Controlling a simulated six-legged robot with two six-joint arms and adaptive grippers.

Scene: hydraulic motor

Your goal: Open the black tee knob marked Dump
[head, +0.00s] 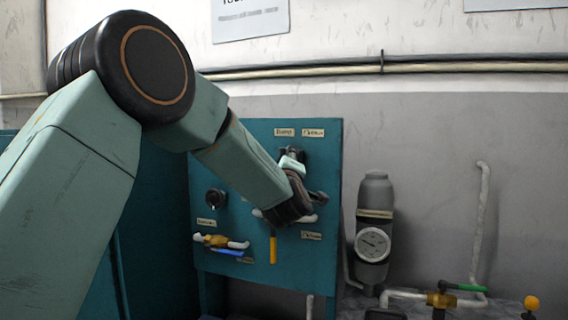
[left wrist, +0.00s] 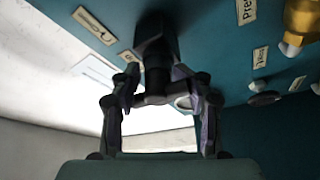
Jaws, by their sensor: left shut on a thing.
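The black tee knob (left wrist: 156,62) sticks out from the teal panel in the left wrist view, with its crossbar towards me. My left gripper (left wrist: 155,92) has one finger on each side of the knob and is shut on it. In the head view my left arm reaches in from the left to the upper middle of the panel (head: 230,150). Small labels (head: 284,132) sit above the wrist, too small to read surely. My right gripper is not in view.
A second black knob (head: 215,198) is at the panel's left. Below are a brass valve with a blue handle (head: 229,252) and a yellow handle (head: 273,249). A grey cylinder with a gauge (head: 373,245) stands right of the panel, near pipes and a green-handled valve (head: 472,288).

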